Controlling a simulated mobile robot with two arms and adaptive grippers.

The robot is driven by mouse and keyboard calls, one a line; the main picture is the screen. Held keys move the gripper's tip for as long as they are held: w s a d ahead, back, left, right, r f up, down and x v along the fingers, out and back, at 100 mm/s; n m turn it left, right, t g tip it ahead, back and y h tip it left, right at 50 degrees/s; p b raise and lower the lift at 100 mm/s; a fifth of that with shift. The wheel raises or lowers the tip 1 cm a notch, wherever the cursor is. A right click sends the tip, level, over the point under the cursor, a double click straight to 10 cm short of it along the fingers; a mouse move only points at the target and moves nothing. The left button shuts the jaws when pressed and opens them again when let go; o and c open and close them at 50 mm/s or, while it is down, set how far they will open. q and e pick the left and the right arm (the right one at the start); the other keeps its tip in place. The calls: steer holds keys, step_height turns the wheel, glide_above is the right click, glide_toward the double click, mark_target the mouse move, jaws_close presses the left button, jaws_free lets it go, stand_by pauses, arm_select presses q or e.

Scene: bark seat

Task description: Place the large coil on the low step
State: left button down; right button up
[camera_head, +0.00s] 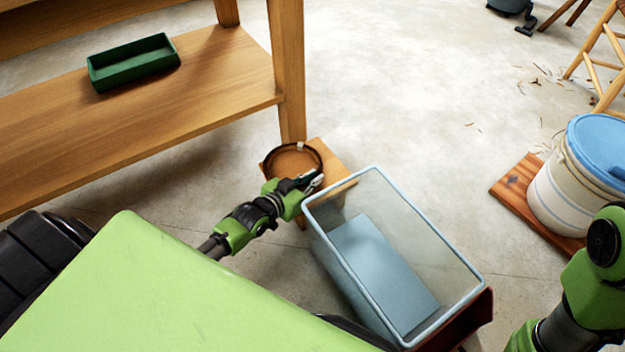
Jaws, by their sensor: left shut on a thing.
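The large coil (267,157) is a dark brown ring, seen lying roughly flat near the table leg. My left gripper (312,181) is shut on the near right part of its rim. The low step (336,160) is a small wooden platform beside the table leg. The coil overlaps the step in the picture, and wood shows through the ring. I cannot tell whether the coil touches the step or is held just above it. My right arm shows at the lower right, but its gripper is out of view.
A clear bin with a pale blue rim (425,232) stands right of my left gripper, close to the step. A wooden table (205,85) with a green tray (102,73) is at left. A blue-lidded bucket (562,190) stands on a board at right. The floor behind is largely clear.

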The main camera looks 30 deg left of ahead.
arm_select(q)
steer(key=c, duration=2.1)
jaws_free()
steer(key=shift+f, duration=0.1)
